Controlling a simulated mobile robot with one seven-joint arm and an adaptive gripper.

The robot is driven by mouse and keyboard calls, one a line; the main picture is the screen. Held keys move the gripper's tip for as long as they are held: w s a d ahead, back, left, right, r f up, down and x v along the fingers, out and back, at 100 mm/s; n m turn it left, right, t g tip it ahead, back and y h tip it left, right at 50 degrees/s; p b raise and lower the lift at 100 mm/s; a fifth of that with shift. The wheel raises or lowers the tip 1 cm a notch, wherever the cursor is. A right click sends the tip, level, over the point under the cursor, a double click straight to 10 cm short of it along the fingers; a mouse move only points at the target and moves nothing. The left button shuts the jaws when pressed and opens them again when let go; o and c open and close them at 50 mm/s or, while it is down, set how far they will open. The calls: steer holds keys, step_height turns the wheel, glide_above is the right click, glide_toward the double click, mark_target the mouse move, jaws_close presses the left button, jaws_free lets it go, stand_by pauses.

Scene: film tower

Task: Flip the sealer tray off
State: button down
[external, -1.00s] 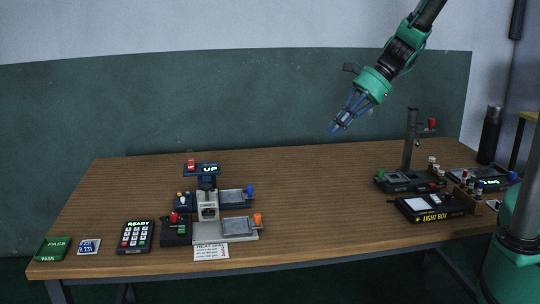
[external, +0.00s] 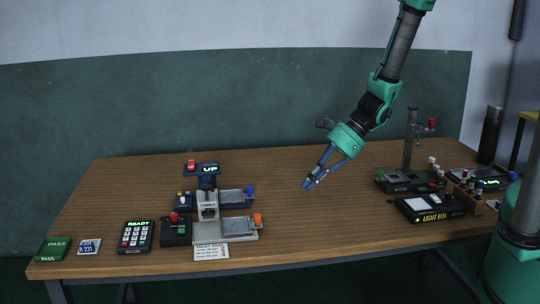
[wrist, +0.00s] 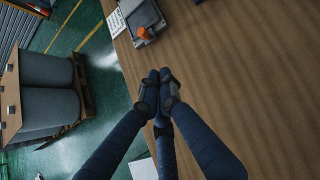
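The sealer (external: 208,205) stands left of the middle of the table. Its front grey tray (external: 238,229) has an orange knob (external: 257,220) at its right end, and a HEAT SEAL card (external: 211,251) lies in front. A second, rear tray (external: 236,197) has a blue knob. My gripper (external: 309,185) is in the air to the right of the trays, apart from them, pointing down and left. In the wrist view its blue fingers (wrist: 159,74) meet at the tips with nothing between them. The orange knob (wrist: 143,33) shows beyond the fingertips there.
A keypad reading READY (external: 136,237) and a green PASS block (external: 53,249) are at the left. A light box (external: 431,208) and a stand with a post (external: 409,178) are at the right. The table middle is clear.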

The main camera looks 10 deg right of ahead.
steer(key=shift+a+f, duration=0.1)
steer(key=shift+a, duration=0.05)
steer(key=b+x, duration=0.1)
steer(key=x, duration=0.8)
steer(key=shift+s+a+f+b, duration=0.1)
steer(key=shift+a+f+b, duration=0.2)
steer(key=shift+b, duration=0.05)
steer(key=shift+s+a+r, duration=0.1)
steer(key=shift+s+a, duration=0.1)
steer(key=shift+a, duration=1.75)
steer(key=b, duration=0.1)
glide_toward(232, 225)
steer(key=x, duration=0.5)
steer(key=shift+d, duration=0.1)
